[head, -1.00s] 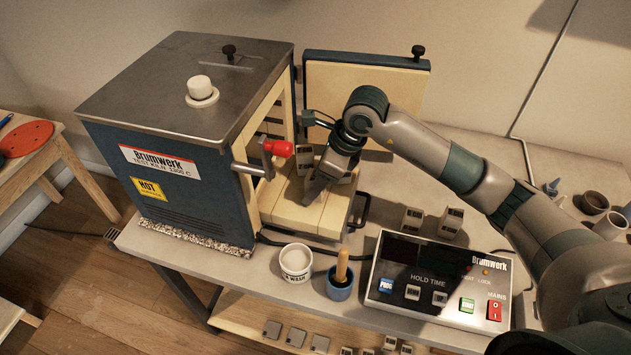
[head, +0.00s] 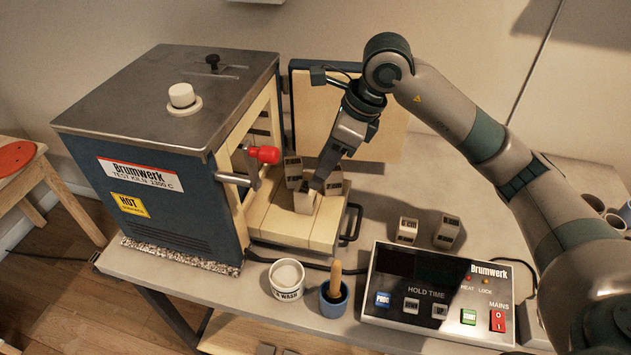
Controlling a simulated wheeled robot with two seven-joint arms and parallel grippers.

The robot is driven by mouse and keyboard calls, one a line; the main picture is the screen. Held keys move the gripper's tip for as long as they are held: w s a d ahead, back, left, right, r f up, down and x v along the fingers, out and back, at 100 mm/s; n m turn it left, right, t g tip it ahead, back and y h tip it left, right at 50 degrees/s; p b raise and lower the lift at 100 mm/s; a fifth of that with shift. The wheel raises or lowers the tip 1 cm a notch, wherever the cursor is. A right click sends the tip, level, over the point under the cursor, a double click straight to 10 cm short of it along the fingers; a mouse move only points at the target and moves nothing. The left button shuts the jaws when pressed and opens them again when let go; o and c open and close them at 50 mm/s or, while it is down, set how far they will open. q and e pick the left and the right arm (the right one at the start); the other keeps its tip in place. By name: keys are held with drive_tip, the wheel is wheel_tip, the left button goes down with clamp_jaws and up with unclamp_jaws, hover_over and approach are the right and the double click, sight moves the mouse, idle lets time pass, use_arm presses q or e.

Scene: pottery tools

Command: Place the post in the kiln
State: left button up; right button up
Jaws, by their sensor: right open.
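The kiln (head: 180,150) stands open at the left, with a pale slab (head: 280,228) sticking out at its mouth. One beige post (head: 304,201) stands upright near the middle of the slab. Two more posts stand just behind it, a left one (head: 293,170) and a right one (head: 335,184). My right gripper (head: 318,184) is open and points down at the front post's top right side, partly hiding the posts behind. Whether its fingers touch the post I cannot tell. Two other posts, one upright (head: 407,231) and one tilted (head: 447,232), are on the bench. My left gripper is out of view.
The open kiln door (head: 390,130) stands behind my right arm. A red-knobbed latch (head: 264,154) juts out by the kiln mouth. A white wash tub (head: 287,279), a blue pot with a brush (head: 334,297) and the control box (head: 437,295) line the bench front.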

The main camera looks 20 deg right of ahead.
drive_tip(key=shift+v, duration=0.75)
